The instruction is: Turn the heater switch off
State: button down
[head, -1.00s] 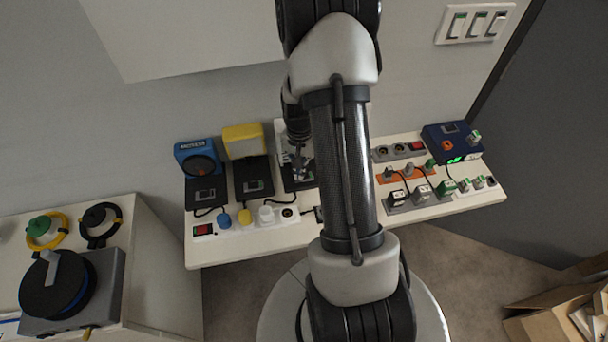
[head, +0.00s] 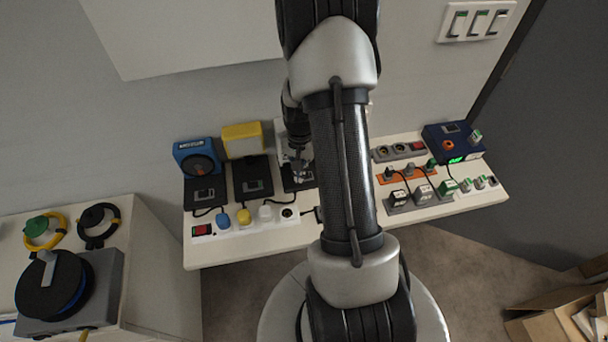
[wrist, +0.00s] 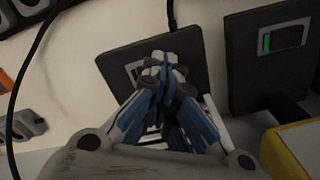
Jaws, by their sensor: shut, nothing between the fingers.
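A white, slatted unit, likely the heater (head: 281,137), stands at the back of the bench, mostly hidden behind my arm. A black switch box (head: 311,184) lies in front of it. In the wrist view this box (wrist: 186,48) has a pale-framed switch (wrist: 137,72), partly covered by my fingertips, so its position cannot be told. My gripper (head: 299,174) is shut and empty, pointing down over the box. In the wrist view its fingertips (wrist: 157,62) are at the switch's edge; whether they touch cannot be told.
The yellow lamp (head: 242,140) and its black switch box (head: 253,178) are beside it; that box's switch (wrist: 283,38) shows green. A blue device (head: 196,157) stands further left. A power strip (head: 250,228) with plugs and cables runs along the front. More plugs and sockets (head: 398,151) lie right.

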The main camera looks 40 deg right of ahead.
jog(key=shift+r+p, duration=2.65)
jog(key=shift+r, duration=0.85)
jog(key=shift+f, duration=0.1)
